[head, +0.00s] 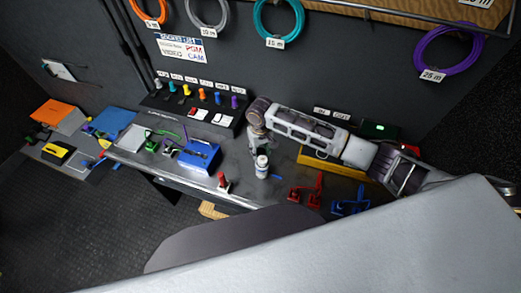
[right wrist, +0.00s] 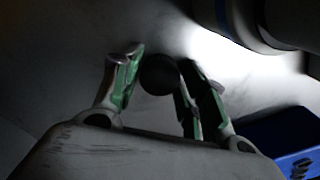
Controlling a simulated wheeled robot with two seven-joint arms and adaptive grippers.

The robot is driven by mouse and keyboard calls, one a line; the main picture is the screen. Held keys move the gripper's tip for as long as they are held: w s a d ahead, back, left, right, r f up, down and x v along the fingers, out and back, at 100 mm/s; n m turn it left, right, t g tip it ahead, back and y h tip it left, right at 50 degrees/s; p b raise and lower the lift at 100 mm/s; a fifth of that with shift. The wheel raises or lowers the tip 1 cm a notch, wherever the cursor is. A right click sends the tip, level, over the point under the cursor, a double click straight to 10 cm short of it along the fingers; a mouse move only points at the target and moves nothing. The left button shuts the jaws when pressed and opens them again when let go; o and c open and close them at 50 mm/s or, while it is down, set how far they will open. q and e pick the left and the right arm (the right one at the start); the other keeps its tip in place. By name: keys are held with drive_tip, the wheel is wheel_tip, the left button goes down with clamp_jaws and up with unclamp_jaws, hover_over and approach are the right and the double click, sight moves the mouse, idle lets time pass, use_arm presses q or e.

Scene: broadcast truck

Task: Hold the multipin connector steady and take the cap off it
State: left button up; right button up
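My left gripper is not in view.
A blue box (head: 199,155) is to the left, a red-topped piece (head: 222,182) at the bench's front edge. Red (head: 304,190) and blue (head: 350,203) stands and a yellow tray (head: 330,171) are to the right.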

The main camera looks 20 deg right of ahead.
sight(260, 152)
drive_tip(key=shift+o, duration=0.9)
drive_tip(key=shift+r, duration=0.1)
wheel_tip(260, 152, up, 12)
drive_tip(key=shift+a, duration=0.1)
idle(0.9)
